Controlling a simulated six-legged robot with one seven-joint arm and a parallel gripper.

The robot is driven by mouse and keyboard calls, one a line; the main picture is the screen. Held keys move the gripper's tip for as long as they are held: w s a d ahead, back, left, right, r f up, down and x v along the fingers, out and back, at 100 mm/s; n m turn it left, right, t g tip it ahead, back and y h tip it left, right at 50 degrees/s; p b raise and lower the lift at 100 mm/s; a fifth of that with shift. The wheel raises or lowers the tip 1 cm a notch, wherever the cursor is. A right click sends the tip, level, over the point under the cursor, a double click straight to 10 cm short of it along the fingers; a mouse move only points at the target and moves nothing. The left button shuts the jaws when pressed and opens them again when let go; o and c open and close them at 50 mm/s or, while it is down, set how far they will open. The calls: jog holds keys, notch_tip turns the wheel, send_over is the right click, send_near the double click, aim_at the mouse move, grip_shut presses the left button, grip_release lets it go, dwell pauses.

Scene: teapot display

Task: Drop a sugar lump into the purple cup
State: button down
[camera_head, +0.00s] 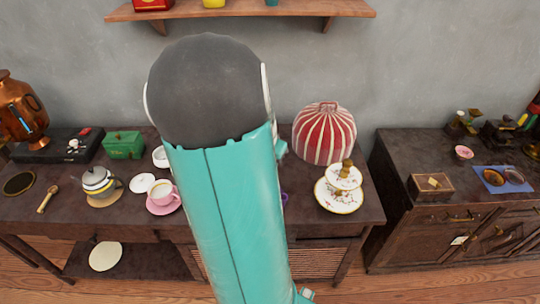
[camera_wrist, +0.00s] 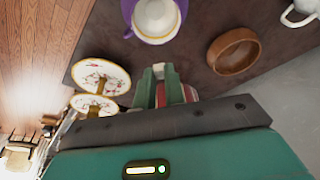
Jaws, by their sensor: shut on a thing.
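The purple cup (camera_wrist: 129,14) is at the top of the wrist view, cut off by the edge, with a pale inside. In the head view my arm hides most of it; only a sliver of purple (camera_head: 284,198) shows at the arm's right edge. My gripper (camera_wrist: 158,74) has green fingers shut on a small white sugar lump (camera_wrist: 158,69) at their tips. In the wrist picture the fingertips are below the cup, apart from it. The height of the lump over the table is hard to tell. My gripper is hidden in the head view.
A brown wooden bowl (camera_wrist: 234,68) and a white cup (camera_wrist: 300,12) are right of the purple cup in the wrist view. A two-tiered cake stand (camera_head: 340,205) and a red striped cover (camera_head: 324,132) stand right of my arm. A pink cup (camera_head: 163,192) is left.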

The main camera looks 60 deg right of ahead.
jog(key=shift+f, duration=1.7)
jog(key=c, duration=1.4)
grip_release()
jog(key=shift+r, duration=0.1)
jog(key=v, duration=1.3)
jog(key=shift+a+r, duration=0.15)
jog(key=shift+r, duration=0.15)
